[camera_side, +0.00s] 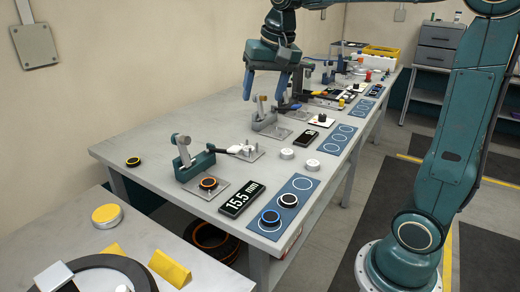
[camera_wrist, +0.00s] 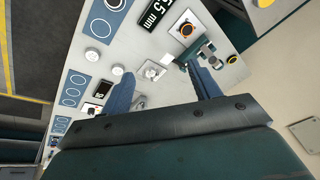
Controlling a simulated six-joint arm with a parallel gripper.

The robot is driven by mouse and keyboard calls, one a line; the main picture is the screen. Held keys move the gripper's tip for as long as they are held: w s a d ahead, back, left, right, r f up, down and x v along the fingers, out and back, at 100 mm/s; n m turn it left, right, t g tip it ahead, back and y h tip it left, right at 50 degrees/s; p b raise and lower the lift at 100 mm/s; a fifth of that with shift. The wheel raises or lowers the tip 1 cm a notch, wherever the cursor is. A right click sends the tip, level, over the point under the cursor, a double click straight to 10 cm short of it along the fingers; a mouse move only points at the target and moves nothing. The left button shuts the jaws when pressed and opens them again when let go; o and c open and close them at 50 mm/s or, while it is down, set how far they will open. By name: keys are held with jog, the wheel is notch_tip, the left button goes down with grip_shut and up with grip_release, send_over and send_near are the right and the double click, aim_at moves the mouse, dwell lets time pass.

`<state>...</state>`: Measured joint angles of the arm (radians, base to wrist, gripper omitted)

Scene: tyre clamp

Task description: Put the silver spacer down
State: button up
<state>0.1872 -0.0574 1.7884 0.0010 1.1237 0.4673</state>
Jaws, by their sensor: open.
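My gripper (camera_side: 266,90) is open and empty above the bench, over a second clamp; its spread blue fingers also show in the wrist view (camera_wrist: 163,86). A dark ring with a pale, silver-looking edge (camera_side: 288,200) lies on the near blue mat (camera_side: 300,184), beside a dark ring with a blue edge (camera_side: 270,217). I take the pale-edged one for the silver spacer. My gripper is well apart from both rings. An orange-edged ring (camera_side: 208,183) sits at the near clamp (camera_side: 196,163), and shows in the wrist view (camera_wrist: 187,29).
A display (camera_side: 240,199) reading 15.5 mm stands between clamp and mat. Two white round knobs (camera_side: 286,153) (camera_side: 312,164) are behind it. A yellow-edged ring (camera_side: 133,161) lies at the bench's left. More clamps and mats run along the bench.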

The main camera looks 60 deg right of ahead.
jog(key=s+a+f+n, duration=0.2)
jog(key=s, duration=0.4)
jog(key=s+a+f+n+t, duration=0.1)
jog(key=s+a+f+n, duration=0.1)
jog(key=s, duration=0.5)
jog(key=s+a+f+n+t, duration=0.1)
jog(key=s+a+f+n, duration=0.2)
jog(key=s, duration=0.3)
jog(key=shift+s+n+y, duration=0.2)
jog(key=shift+n+y, duration=0.1)
